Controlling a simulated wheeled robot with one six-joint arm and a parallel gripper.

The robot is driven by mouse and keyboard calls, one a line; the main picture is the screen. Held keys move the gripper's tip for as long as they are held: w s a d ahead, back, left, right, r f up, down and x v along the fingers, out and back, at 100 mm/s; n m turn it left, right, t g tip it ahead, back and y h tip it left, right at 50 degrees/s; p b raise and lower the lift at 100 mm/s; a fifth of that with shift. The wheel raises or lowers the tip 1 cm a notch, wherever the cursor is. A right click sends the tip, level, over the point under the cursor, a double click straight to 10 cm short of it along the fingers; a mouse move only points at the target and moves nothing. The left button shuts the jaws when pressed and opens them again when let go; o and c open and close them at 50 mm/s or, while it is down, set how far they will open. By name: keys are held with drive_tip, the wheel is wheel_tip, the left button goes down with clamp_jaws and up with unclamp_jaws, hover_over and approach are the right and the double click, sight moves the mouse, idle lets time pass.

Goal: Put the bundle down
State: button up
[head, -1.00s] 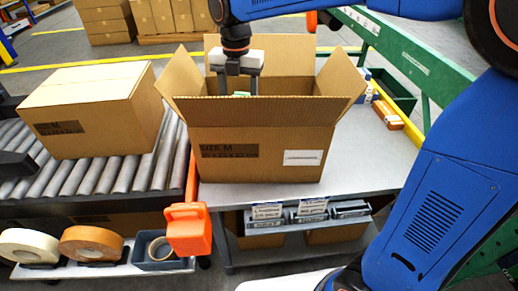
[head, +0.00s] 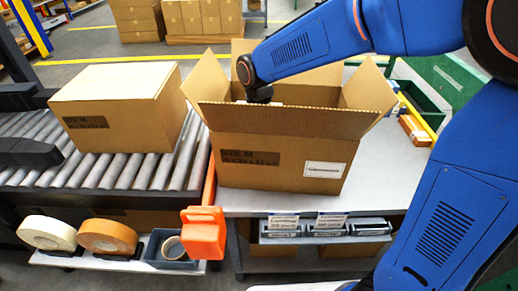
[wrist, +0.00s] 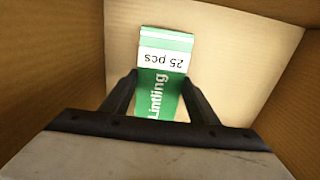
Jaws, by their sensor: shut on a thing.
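The bundle (wrist: 167,75) is a green and white pack with "25 pcs" and "Lintling" printed on it. In the wrist view it sits between the two fingers of my gripper (wrist: 158,92), which is shut on it. Brown cardboard walls surround it, so it is inside the open carton (head: 275,162) on the grey table. In the head view my arm reaches down into the carton, and its front wall and flaps hide the fingers and the bundle. I cannot tell whether the bundle touches the carton floor.
A closed carton (head: 118,105) sits on the roller conveyor (head: 185,160) at left. An orange holder (head: 203,233) and tape rolls (head: 108,236) are at the front left. Small orange boxes (head: 414,130) lie right of the open carton. The carton's raised flaps (head: 365,88) flank my arm.

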drive_tip(key=shift+f, duration=0.75)
drive_tip(key=shift+f, duration=0.15)
drive_tip(key=o, duration=1.1)
drive_tip(key=shift+o, duration=0.2)
wheel_tip(320, 180, up, 12)
